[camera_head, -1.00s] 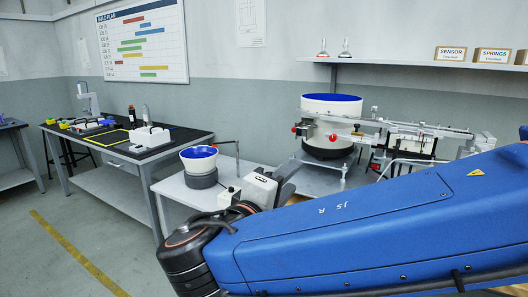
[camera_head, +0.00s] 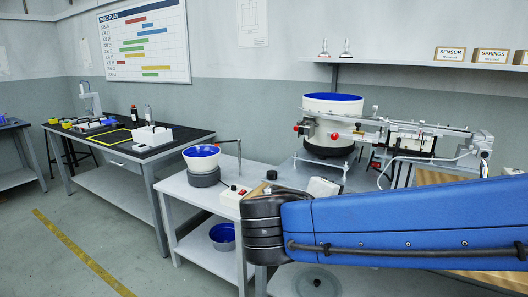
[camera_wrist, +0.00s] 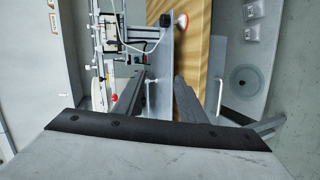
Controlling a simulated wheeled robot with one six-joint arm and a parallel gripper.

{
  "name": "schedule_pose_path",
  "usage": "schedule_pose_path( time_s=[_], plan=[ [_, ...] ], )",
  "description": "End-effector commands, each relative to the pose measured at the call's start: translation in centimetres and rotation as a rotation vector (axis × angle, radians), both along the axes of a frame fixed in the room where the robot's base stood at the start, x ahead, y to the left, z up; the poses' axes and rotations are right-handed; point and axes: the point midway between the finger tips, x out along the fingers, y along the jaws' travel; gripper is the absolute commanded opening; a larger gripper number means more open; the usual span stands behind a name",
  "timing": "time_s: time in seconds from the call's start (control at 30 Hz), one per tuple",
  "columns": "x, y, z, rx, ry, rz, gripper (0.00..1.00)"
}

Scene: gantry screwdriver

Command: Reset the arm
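My arm (camera_head: 400,225), blue with a dark joint at its left end, stretches across the lower right of the head view. My gripper (camera_wrist: 158,92) shows in the wrist view as two dark fingers with a gap between them. It is open and nothing shows between the fingers. In the head view I cannot make out the fingers; the arm hides part of the scene there. The gantry machine with a white bowl feeder (camera_head: 333,122) and a rail assembly (camera_head: 420,138) stands behind my arm. The machine also shows sideways in the wrist view (camera_wrist: 112,45).
A small blue bowl feeder (camera_head: 202,160) stands on a grey table left of my arm. A blue bowl (camera_head: 222,236) is on its lower shelf. A black-topped bench (camera_head: 108,148) is farther left. A shelf (camera_head: 400,63) carries boxes. Floor at the lower left is free.

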Motion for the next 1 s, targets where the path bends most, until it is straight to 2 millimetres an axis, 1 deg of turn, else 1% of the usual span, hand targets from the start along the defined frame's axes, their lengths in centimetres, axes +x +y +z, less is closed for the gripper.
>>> schedule_pose_path(
  time_s=[0.03, 0.1, 0.3, 0.4, 0.53, 0.7, 0.87, 1.0],
  plan=[
    [-0.3, -1.8, -0.8, 0.027, 0.036, -0.033, 0.37],
    [-0.8, -3.8, -2.3, 0.068, 0.092, -0.069, 0.37],
    [-3.1, -8.4, -6.1, 0.208, 0.227, -0.161, 0.37],
    [-4.4, -10.0, -7.9, 0.289, 0.281, -0.201, 0.37],
    [-6.3, -11.7, -10.0, 0.402, 0.335, -0.247, 0.37],
    [-8.7, -12.8, -12.3, 0.561, 0.378, -0.297, 0.37],
    [-10.6, -13.2, -14.1, 0.716, 0.388, -0.333, 0.37],
    [-11.9, -13.0, -15.1, 0.854, 0.371, -0.358, 0.37]
  ],
)
